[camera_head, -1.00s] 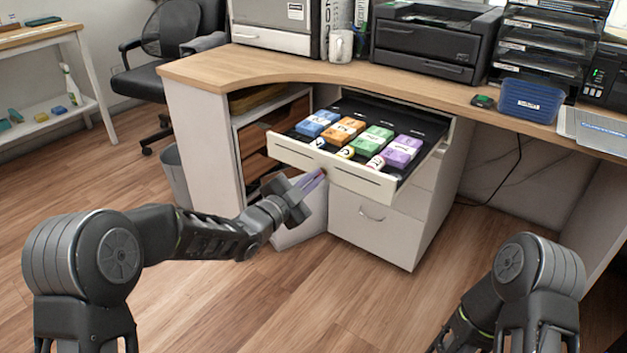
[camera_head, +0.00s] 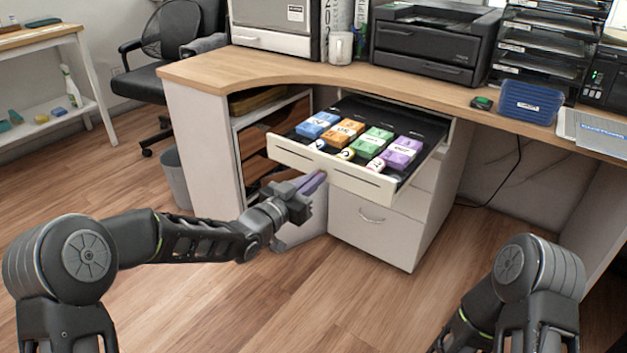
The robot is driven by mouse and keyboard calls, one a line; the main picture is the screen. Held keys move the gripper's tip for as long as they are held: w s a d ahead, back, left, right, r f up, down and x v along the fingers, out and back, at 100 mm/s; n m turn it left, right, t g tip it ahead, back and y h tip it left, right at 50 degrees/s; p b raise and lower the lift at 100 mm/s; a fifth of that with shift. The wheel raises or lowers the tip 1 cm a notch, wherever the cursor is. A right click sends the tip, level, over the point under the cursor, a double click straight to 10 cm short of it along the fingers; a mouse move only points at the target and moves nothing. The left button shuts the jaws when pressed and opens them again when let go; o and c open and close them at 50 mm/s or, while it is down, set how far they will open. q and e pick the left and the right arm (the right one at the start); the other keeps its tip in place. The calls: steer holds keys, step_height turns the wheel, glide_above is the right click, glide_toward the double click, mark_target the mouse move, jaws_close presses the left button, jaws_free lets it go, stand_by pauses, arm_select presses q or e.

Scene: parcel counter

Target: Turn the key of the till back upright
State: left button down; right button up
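The till is an open drawer (camera_head: 295,153) under the wooden counter, with a cream front and a black inside. Coloured bundles of notes and several round coin rolls lie in it. My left gripper (camera_head: 316,181) is just in front of the drawer's front panel, near its middle and low edge. Its fingers look purple-grey, with a small reddish spot at the tips. The key cannot be made out; the fingers may hide it. Whether the fingers are open or shut on something is too small to tell. My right gripper is out of view; only part of that arm shows at lower right.
A cabinet drawer with a handle (camera_head: 371,217) is below the till. The counter (camera_head: 255,67) holds a printer (camera_head: 433,42), a white mug (camera_head: 340,47) and a blue box (camera_head: 531,101). A grey bin (camera_head: 174,178) stands at the left. The floor in front is clear.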

arm_select(q)
steer(key=c, duration=2.1)
jaws_free()
steer(key=o, duration=0.5)
steer(key=shift+c, duration=0.2)
steer(key=shift+s+a, duration=0.1)
steer(key=p+v, duration=0.2)
steer(key=v, duration=0.5)
steer(key=shift+s, duration=0.2)
steer(key=shift+a+f, duration=0.15)
